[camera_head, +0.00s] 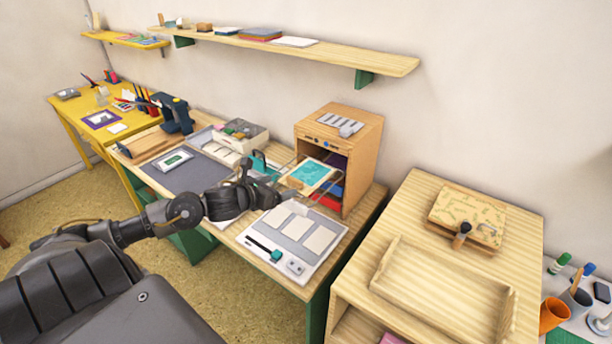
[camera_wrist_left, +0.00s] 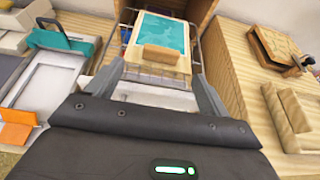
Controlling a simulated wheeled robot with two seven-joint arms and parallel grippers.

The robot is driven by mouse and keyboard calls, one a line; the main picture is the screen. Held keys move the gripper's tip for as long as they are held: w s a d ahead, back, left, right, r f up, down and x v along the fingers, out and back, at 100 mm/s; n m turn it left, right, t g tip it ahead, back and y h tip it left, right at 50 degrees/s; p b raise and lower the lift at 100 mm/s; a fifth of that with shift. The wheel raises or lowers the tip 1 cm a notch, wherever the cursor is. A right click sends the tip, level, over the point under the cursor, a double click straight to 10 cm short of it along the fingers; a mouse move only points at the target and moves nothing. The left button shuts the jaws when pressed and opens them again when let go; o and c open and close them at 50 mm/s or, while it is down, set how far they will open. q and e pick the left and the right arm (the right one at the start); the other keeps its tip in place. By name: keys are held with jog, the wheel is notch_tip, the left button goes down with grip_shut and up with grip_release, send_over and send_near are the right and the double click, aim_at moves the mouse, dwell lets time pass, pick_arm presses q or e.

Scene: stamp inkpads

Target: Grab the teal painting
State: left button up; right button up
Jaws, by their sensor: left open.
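The teal painting (camera_head: 311,173) has a pale wooden border and lies on a wire rack that sticks out from the front of a wooden cabinet (camera_head: 345,133). In the left wrist view the teal painting (camera_wrist_left: 163,38) is straight ahead, with a small wooden block (camera_wrist_left: 160,55) at its near edge. My left gripper (camera_head: 270,188) is in front of the rack, to the left of the painting. In the left wrist view its two fingers (camera_wrist_left: 158,75) are spread apart with nothing between them, short of the wooden block. My right gripper is not in view.
A white board with pale cards (camera_head: 292,235) lies on the bench below the rack. Red and blue items sit inside the cabinet. A teal-handled tool (camera_head: 262,165) stands beside the gripper. A wooden tray (camera_head: 440,292) lies on the separate table at right.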

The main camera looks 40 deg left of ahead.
aim_at(293, 182)
pick_arm(q)
jog(key=shift+w+f, duration=0.15)
jog(key=shift+w, duration=0.5)
jog(key=shift+w+f, duration=0.15)
jog(key=shift+w, duration=0.05)
jog(key=shift+w+p, duration=0.1)
jog(key=shift+p, duration=0.2)
jog(key=p+x, duration=0.2)
jog(key=x, duration=0.2)
jog(key=shift+w, duration=0.3)
jog(key=shift+w+d+f, duration=0.1)
jog(key=shift+w+f, duration=0.1)
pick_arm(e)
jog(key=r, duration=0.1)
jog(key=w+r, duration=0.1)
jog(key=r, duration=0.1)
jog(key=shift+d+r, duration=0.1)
pick_arm(q)
jog(key=shift+c, duration=0.3)
jog(key=c, duration=1)
jog(key=shift+c, duration=0.2)
